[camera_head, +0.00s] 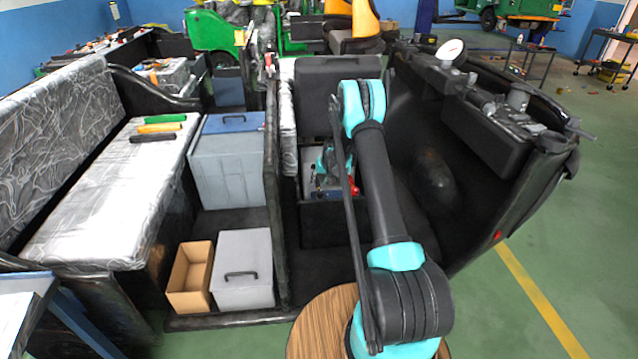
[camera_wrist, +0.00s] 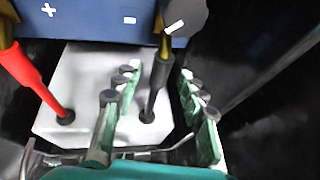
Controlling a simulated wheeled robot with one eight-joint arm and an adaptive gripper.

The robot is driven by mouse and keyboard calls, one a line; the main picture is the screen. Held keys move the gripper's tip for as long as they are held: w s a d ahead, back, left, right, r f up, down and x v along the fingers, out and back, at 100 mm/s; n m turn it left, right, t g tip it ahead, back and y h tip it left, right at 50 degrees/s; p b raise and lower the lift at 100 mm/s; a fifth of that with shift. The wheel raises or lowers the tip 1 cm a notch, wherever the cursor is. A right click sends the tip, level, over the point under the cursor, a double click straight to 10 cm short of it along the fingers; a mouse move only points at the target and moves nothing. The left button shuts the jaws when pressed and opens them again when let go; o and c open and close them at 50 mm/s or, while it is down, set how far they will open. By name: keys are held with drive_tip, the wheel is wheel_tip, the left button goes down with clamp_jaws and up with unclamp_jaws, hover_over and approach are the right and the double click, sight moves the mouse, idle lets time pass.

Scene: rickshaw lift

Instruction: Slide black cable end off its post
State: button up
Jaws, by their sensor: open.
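In the wrist view, the black cable end (camera_wrist: 158,78) is a thick dark sleeve below a brass-coloured piece at the minus mark of a blue battery (camera_wrist: 80,15). A thinner black length runs down from it to a dark round fitting on a light grey surface (camera_wrist: 85,75). My gripper (camera_wrist: 158,92) is open, its green, dark-tipped fingers on either side of the black cable, with visible gaps. I cannot tell how the end sits on its post. In the head view, my arm and gripper (camera_head: 334,162) reach into the compartment and hide much of it.
A red cable (camera_wrist: 38,80) runs left of my fingers, by the plus mark. In the head view, a black raised lid (camera_head: 338,85) stands behind the compartment. The partition (camera_head: 270,180) is to its left and the black front shell (camera_head: 500,180) to its right.

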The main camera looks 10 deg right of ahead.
drive_tip(key=shift+w+a+f, duration=0.15)
drive_tip(key=shift+w+f, duration=0.05)
drive_tip(key=shift+f, duration=0.35)
drive_tip(key=shift+c, duration=0.6)
clamp_jaws()
